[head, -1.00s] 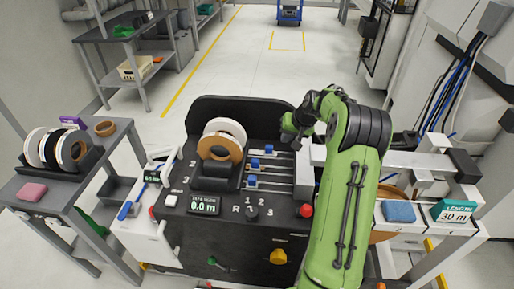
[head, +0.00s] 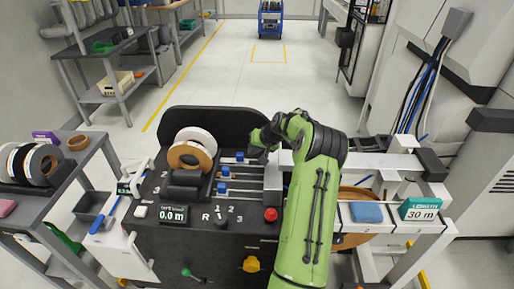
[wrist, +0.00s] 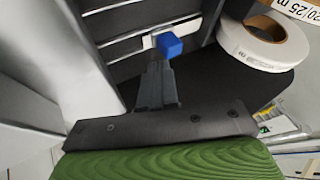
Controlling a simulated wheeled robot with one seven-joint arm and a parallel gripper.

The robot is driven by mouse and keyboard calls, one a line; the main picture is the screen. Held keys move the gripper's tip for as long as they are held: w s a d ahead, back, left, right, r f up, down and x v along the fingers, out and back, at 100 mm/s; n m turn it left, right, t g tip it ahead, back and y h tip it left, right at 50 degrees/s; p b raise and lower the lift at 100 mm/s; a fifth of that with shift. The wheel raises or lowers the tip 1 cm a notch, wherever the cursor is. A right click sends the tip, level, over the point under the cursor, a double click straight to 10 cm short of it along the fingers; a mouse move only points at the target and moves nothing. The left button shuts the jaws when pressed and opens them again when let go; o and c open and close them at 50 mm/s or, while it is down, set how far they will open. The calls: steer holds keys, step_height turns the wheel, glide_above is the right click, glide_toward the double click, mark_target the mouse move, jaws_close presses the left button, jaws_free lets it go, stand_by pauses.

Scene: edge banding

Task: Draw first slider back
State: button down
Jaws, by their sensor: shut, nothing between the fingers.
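The black machine top has three slider rails with blue knobs. The far slider knob (head: 239,157) sits a little further right than the middle knob (head: 224,171) and the near knob (head: 222,188). My gripper (head: 258,150) is over the right part of the rails, close to the far knob; its fingertips are hard to make out there. In the wrist view, the closed fingers (wrist: 158,68) point at one blue knob (wrist: 170,45), just short of it or touching; I cannot tell which. Nothing is held.
White and brown tape rolls (head: 190,150) stand left of the sliders. A grey block (head: 273,176) borders the rails' right ends. A red button (head: 270,214) and a tape display (head: 173,214) lie nearer. A blue pad (head: 366,212) is right of my arm.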

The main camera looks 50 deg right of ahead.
mark_target(237, 166)
steer(key=x, duration=0.3)
steer(key=shift+w+f, duration=0.1)
steer(key=shift+f, duration=0.05)
steer(key=shift+w+a, duration=0.8)
steer(key=shift+w, duration=0.15)
steer(key=shift+w+a, duration=0.8)
steer(key=shift+w, duration=0.2)
